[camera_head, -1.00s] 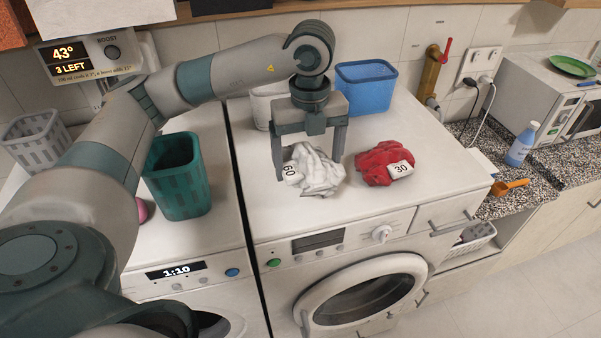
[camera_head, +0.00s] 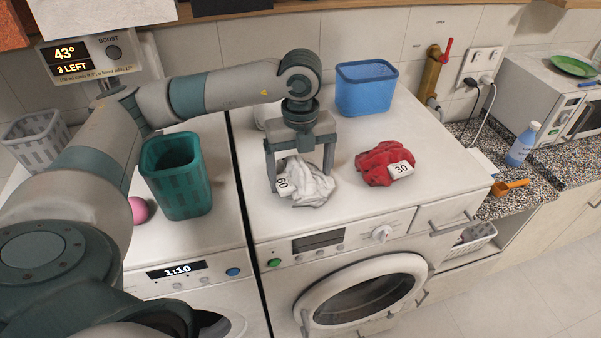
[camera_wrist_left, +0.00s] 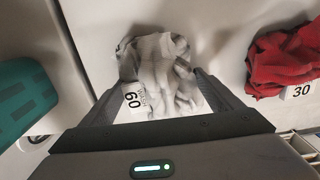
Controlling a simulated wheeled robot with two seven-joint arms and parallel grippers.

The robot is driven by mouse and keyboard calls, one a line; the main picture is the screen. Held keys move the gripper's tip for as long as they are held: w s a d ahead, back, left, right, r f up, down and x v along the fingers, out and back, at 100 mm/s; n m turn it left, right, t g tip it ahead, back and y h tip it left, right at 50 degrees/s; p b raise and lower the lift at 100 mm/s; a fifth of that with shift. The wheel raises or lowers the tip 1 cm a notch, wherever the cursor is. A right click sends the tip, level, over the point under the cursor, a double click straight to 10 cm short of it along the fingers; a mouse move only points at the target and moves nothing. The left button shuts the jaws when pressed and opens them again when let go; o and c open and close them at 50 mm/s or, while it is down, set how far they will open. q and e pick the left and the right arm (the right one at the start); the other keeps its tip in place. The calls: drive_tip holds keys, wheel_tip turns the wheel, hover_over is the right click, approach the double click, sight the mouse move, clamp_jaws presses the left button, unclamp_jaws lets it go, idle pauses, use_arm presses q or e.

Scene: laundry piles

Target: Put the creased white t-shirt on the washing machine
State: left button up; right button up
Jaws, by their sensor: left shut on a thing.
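The creased white t-shirt (camera_head: 308,184), with a tag reading 60, lies crumpled on top of the right-hand white machine (camera_head: 352,214), which has a round door in front. My left gripper (camera_head: 300,180) reaches down over it from above, its two fingers on either side, shut on the cloth. In the left wrist view the t-shirt (camera_wrist_left: 165,70) sits between the fingers (camera_wrist_left: 160,95), its tag facing the camera. My right gripper is not in view.
A red garment (camera_head: 384,163) tagged 30 lies just right of the t-shirt. A blue basket (camera_head: 365,90) stands behind. A teal basket (camera_head: 178,178) and a pink ball (camera_head: 138,210) are on the left machine. The machine top's front right is clear.

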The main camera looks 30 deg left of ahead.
use_arm(q)
drive_tip(key=shift+f, duration=0.1)
drive_tip(key=shift+f, duration=0.15)
drive_tip(key=o, duration=1)
drive_tip(key=shift+o, duration=0.2)
drive_tip(key=shift+r, duration=0.3)
